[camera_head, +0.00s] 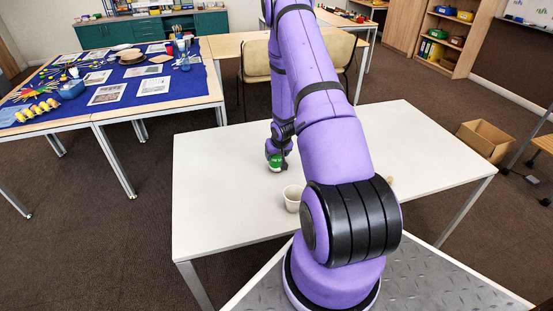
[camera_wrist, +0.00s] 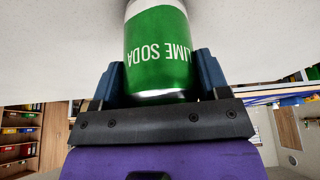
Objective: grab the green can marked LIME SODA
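The green can marked LIME SODA (camera_head: 276,162) is on the white table (camera_head: 215,190), under the end of my arm. In the wrist view the can (camera_wrist: 160,48) appears upside down, its label reading inverted, with a silver rim at the edge closest to my palm. My gripper (camera_wrist: 160,75) has one finger on each side of the can, very close to its sides. I cannot tell whether the fingers press on it. In the head view my gripper (camera_head: 279,150) partly hides the can.
A pale cup (camera_head: 292,198) stands on the white table in front of the can, beside my arm. A small tan thing (camera_head: 390,181) shows partly behind my arm. The left of the table is clear. A chair (camera_head: 256,62) stands behind the table.

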